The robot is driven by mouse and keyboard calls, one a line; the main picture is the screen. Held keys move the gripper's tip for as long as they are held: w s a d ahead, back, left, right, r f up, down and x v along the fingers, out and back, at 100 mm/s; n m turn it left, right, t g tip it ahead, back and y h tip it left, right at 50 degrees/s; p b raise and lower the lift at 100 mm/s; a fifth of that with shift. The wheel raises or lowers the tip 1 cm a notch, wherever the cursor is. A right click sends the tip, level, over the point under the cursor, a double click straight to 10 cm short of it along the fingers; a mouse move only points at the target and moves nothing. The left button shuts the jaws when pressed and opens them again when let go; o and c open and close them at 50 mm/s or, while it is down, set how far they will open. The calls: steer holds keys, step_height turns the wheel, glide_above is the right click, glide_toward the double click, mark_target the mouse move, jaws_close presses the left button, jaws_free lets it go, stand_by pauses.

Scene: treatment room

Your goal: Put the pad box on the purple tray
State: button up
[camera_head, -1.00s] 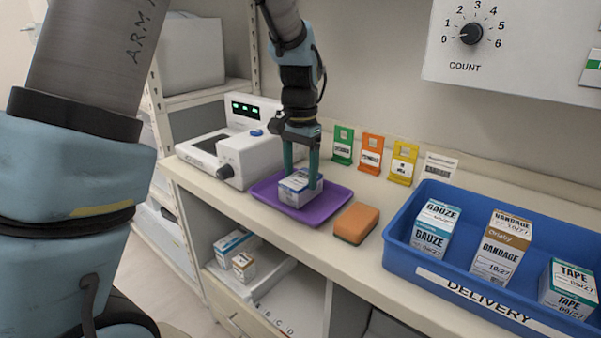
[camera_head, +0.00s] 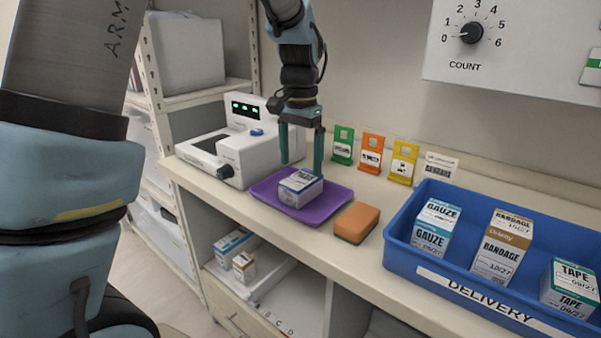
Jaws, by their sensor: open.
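The pad box (camera_head: 300,188), a small white and blue carton, rests on the purple tray (camera_head: 324,207) on the counter. My gripper (camera_head: 301,168) is open above the box, its two teal fingers spread apart. The box appears to sit flat inside the tray's rim.
An orange sponge (camera_head: 356,222) lies right of the tray. A blue delivery bin (camera_head: 400,258) holds gauze, bandage and tape boxes. A white device (camera_head: 250,150) stands behind left. Green, orange and yellow tags (camera_head: 372,153) stand along the wall. Two boxes (camera_head: 237,243) sit on the shelf below.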

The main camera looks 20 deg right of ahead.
mark_target(301, 179)
step_height(301, 179, up, 8)
steer(key=shift+r, duration=0.2)
steer(key=w+a+f+n, duration=0.1)
steer(key=a+f+n, duration=0.25)
steer(key=a, duration=0.45)
steer(key=w+a+f+n, duration=0.15)
steer(key=a+f, duration=0.25)
steer(key=a, duration=0.5)
steer(key=s+a+f+n, duration=0.3)
steer(key=a, duration=0.3)
steer(key=s+a+f+n+t, duration=0.1)
steer(key=s+a+f+n, duration=0.2)
steer(key=a, duration=0.4)
steer(key=shift+s+a+f+t, duration=0.2)
steer(key=shift+s+f+t, duration=0.15)
steer(key=shift+s, duration=0.25)
